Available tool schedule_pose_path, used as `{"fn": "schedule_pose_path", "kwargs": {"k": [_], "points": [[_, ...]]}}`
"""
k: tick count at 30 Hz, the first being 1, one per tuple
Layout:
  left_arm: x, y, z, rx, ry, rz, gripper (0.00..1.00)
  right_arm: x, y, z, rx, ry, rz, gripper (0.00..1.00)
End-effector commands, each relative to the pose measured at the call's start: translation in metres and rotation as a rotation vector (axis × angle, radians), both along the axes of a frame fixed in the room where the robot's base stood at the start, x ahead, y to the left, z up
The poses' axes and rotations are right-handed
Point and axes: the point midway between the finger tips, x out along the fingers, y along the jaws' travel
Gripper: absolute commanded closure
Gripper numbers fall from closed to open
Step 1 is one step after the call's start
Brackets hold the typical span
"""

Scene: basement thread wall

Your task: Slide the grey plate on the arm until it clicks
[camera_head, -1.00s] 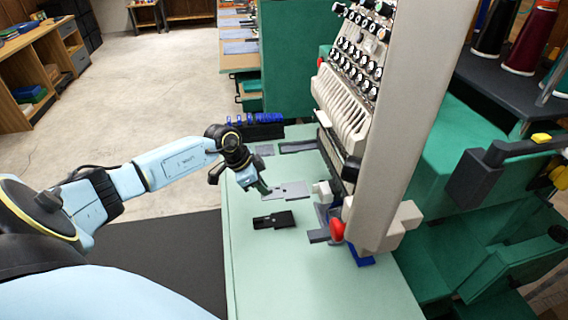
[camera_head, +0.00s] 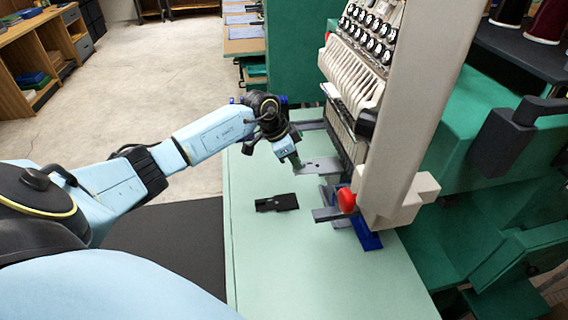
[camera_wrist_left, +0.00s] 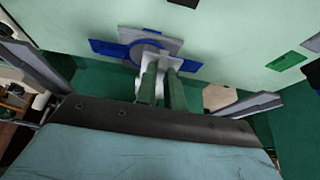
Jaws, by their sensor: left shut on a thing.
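The grey plate (camera_head: 320,166) is a flat piece close to the left side of the embroidery machine's head. My left gripper (camera_head: 297,164) is at the plate's left end, shut on it. In the left wrist view, the green fingers of the left gripper (camera_wrist_left: 160,80) are close together with a pale grey piece between them. The grey arm (camera_head: 328,213) sticks out to the left under the machine head, beside a red knob (camera_head: 346,200). Whether the plate touches the machine's arm is hidden. My right gripper is not in view.
A black plate (camera_head: 276,203) lies on the pale green table (camera_head: 270,260), in front of the grey plate. A blue part (camera_head: 367,238) sits below the red knob. The tall machine head (camera_head: 400,120) stands to the right. The front of the table is clear.

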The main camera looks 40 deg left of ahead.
Motion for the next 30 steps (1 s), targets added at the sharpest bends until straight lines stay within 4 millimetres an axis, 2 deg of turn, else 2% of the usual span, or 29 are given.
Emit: {"fn": "schedule_pose_path", "kwargs": {"k": [1, 14, 21, 30], "points": [[0.005, -0.004, -0.002, -0.002, -0.003, -0.001, 1.00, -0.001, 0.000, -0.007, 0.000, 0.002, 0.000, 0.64], [0.036, -0.031, -0.002, -0.002, -0.002, 0.000, 1.00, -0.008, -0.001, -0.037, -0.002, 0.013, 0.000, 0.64], [0.046, -0.039, -0.006, 0.000, 0.002, 0.000, 1.00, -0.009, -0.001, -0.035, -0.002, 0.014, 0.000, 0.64], [0.047, -0.041, -0.008, 0.001, 0.003, -0.001, 1.00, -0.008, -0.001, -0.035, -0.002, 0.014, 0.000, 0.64]]}}
